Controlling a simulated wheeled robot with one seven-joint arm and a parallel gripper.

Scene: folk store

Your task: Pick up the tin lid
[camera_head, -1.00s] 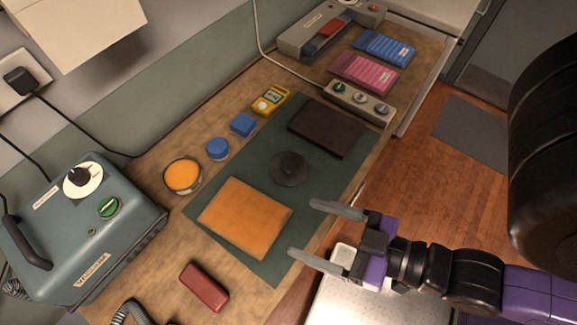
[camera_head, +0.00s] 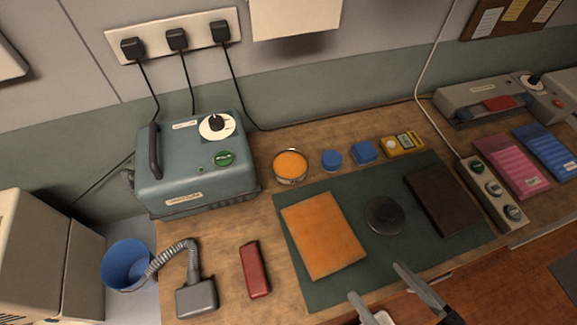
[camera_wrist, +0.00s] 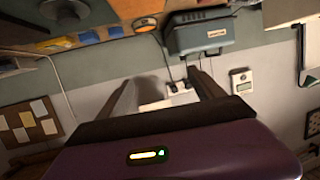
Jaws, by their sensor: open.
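A dark grey round disc (camera_head: 385,215), which looks like the tin lid, lies flat on the green mat (camera_head: 318,292) in the head view. It is between an orange square pad and a dark brown slab. A round tin with orange contents (camera_head: 290,165) stands open behind the mat. My gripper (camera_head: 375,280) is at the bottom of the head view, nearer than the disc and apart from it. Its fingers are spread with nothing between them. In the wrist view the gripper (camera_wrist: 160,82) points toward the wall, and a grey disc (camera_wrist: 66,12) shows at the top left.
The orange pad (camera_head: 323,235) and brown slab (camera_head: 440,200) flank the disc. Blue pieces (camera_head: 362,152) and a yellow meter (camera_head: 403,145) stand behind. A switch strip (camera_head: 490,188) is at right. A teal machine (camera_head: 195,160) and red case (camera_head: 254,269) are at left.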

